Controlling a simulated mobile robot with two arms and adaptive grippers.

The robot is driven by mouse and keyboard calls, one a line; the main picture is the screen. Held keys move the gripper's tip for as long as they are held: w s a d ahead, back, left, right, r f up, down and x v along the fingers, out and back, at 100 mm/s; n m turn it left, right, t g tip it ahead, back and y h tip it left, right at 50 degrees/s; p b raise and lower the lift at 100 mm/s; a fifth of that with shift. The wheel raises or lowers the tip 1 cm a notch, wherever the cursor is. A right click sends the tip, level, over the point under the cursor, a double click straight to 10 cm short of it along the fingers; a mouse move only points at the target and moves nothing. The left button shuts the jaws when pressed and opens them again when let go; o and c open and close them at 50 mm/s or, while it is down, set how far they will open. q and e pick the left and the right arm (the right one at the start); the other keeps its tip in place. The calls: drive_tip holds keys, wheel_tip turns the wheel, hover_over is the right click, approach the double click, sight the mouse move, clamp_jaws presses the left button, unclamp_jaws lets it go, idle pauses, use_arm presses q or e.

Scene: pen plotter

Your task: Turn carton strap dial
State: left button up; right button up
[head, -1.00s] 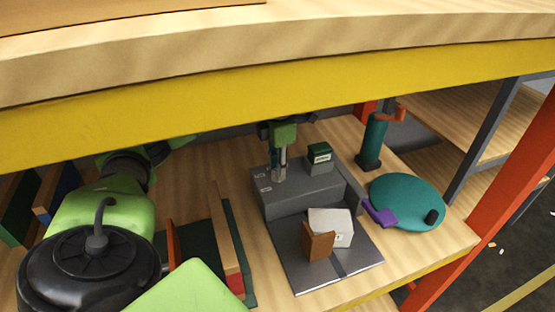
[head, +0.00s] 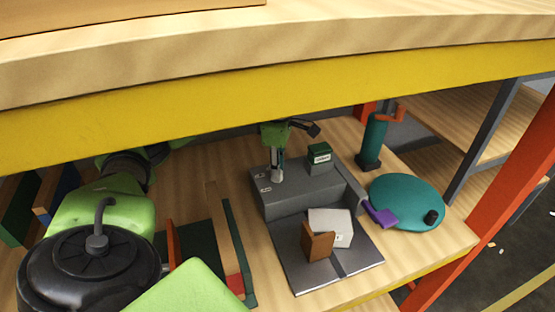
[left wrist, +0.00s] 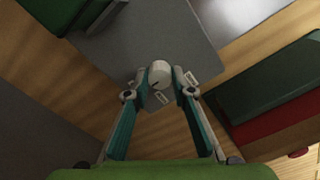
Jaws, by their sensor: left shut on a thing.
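The grey strapping machine (head: 285,203) stands on the shelf, with a grey plate in front of it. My left gripper (head: 276,178) points down at the left part of its top. In the left wrist view, the gripper's fingertips (left wrist: 160,84) are closed around a small round pale dial (left wrist: 160,72) with a dark mark on it. White labels (left wrist: 162,98) lie beside the dial. In the head view the fingers hide the dial. A white carton (head: 331,224) with a brown flap sits on the plate. My right gripper does not show.
A teal disc (head: 408,201), a purple piece (head: 380,214) and a teal post with an orange handle (head: 374,140) are to the right. A yellow-edged upper shelf (head: 270,95) hangs in front.

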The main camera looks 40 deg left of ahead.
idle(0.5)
use_arm(q)
drive_tip(key=o, duration=1.1)
wheel_tip(320, 180, up, 12)
